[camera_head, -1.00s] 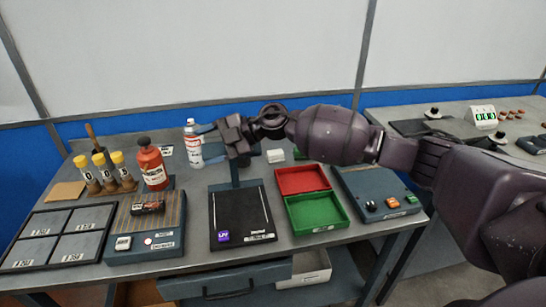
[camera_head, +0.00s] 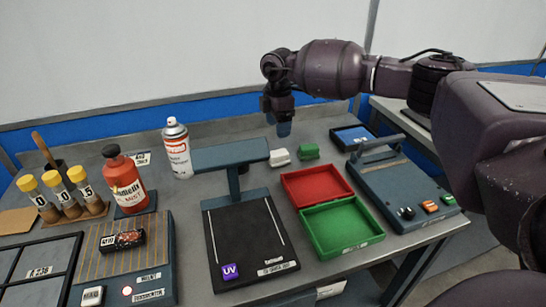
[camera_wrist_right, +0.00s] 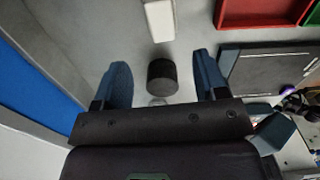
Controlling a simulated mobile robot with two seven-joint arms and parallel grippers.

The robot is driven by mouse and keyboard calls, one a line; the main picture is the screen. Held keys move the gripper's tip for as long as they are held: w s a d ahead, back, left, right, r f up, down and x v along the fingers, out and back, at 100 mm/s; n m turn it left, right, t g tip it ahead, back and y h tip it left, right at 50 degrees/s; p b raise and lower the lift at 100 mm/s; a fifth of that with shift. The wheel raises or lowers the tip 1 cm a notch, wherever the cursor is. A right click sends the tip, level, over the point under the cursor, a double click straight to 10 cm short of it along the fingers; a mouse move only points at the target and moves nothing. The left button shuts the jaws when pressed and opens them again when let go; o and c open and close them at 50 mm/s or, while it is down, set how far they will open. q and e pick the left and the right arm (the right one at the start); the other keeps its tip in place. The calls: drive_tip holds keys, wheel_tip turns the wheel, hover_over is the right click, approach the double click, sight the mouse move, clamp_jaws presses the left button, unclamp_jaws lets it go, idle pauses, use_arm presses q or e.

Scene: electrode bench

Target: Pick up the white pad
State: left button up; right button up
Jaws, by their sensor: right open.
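The white pad (camera_head: 279,157) lies on the grey bench behind the red tray, beside a green pad (camera_head: 308,151). It also shows at the top edge of the right wrist view (camera_wrist_right: 160,20), partly cut off. My right gripper (camera_head: 284,128) points down above the bench, just behind the white pad in the head view. In the right wrist view its two blue fingers (camera_wrist_right: 162,88) are spread apart with nothing held. A dark cylinder (camera_wrist_right: 162,74) shows between and below the fingers. My left gripper is not in view.
A UV lamp stand (camera_head: 230,155) stands left of the pad, with a spray can (camera_head: 177,150) behind it. The red tray (camera_head: 317,184) and green tray (camera_head: 342,228) lie in front. A device with a handle (camera_head: 400,187) is on the right.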

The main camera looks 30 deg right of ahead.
hover_over(278, 153)
wheel_tip(278, 153, down, 4)
drive_tip(key=shift+f+b, duration=0.1)
drive_tip(key=shift+b, duration=0.35)
drive_tip(key=shift+f, duration=0.7)
wheel_tip(278, 153, down, 4)
drive_tip(key=shift+d+f+b, duration=0.1)
drive_tip(key=shift+f+b, duration=0.15)
drive_tip(key=shift+b, duration=0.65)
drive_tip(key=shift+f, duration=0.15)
drive_tip(key=shift+r, duration=0.2)
drive_tip(key=shift+c, duration=0.6)
drive_tip(key=c, duration=0.9)
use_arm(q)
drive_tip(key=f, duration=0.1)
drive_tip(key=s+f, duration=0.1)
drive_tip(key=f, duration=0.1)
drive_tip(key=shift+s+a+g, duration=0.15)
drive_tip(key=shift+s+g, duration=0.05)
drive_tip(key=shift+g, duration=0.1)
